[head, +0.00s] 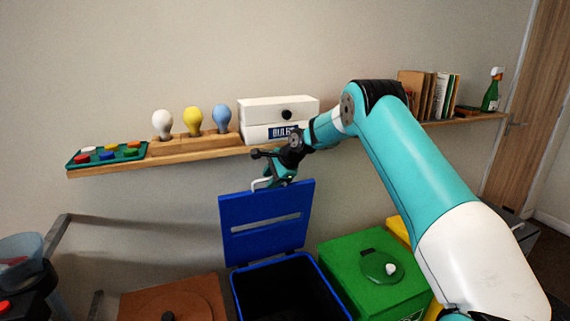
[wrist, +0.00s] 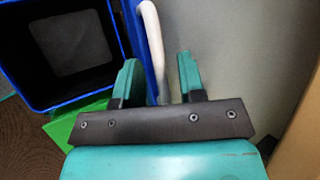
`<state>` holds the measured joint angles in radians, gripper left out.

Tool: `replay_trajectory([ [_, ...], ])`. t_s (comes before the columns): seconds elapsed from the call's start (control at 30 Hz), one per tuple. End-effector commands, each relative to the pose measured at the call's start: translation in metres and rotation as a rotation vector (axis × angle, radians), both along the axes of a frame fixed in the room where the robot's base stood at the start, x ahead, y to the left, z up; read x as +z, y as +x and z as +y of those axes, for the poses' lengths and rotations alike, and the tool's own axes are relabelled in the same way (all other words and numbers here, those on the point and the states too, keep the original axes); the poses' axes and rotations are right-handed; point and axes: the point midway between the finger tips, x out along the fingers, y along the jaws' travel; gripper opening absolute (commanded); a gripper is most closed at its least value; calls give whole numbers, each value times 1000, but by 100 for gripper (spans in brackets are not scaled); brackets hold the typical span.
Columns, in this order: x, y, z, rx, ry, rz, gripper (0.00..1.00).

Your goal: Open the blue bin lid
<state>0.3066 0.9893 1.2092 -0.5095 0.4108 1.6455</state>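The blue bin (head: 236,292) stands open, its dark inside showing. Its blue lid (head: 288,229) stands roughly upright at the bin's back edge, with a slot across it. In the wrist view the lid (wrist: 134,28) is seen nearly edge-on, beside the open bin (wrist: 68,98). A pale bar handle (wrist: 153,40) stands off the lid. My gripper (head: 271,181) is at the lid's top. In the wrist view its two teal fingers (wrist: 158,78) are apart on either side of the handle, with gaps showing, so it looks open around it.
A green bin (head: 345,266) stands right of the blue one, a brown bin (head: 180,298) left. Above, a wooden shelf (head: 190,153) carries a white box (head: 275,112), several bulbs, a green tray (head: 76,163) and books (head: 428,94). My arm reaches across the right side.

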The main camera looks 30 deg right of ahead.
Motion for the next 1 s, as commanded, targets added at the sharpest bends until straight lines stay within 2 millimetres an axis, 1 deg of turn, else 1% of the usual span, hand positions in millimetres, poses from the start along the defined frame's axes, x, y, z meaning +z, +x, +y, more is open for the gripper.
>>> replay_trajectory([
  [0.17, 30, -20, -13, -4, -1, -5, 36],
  [0.4, 79, -54, -33, -5, -3, -5, 36],
  [0.6, 111, -75, -45, -4, -2, -3, 36],
  [0.8, 126, -85, -50, -2, -1, -1, 36],
  [1.0, 128, -86, -50, -2, -1, 1, 36],
])
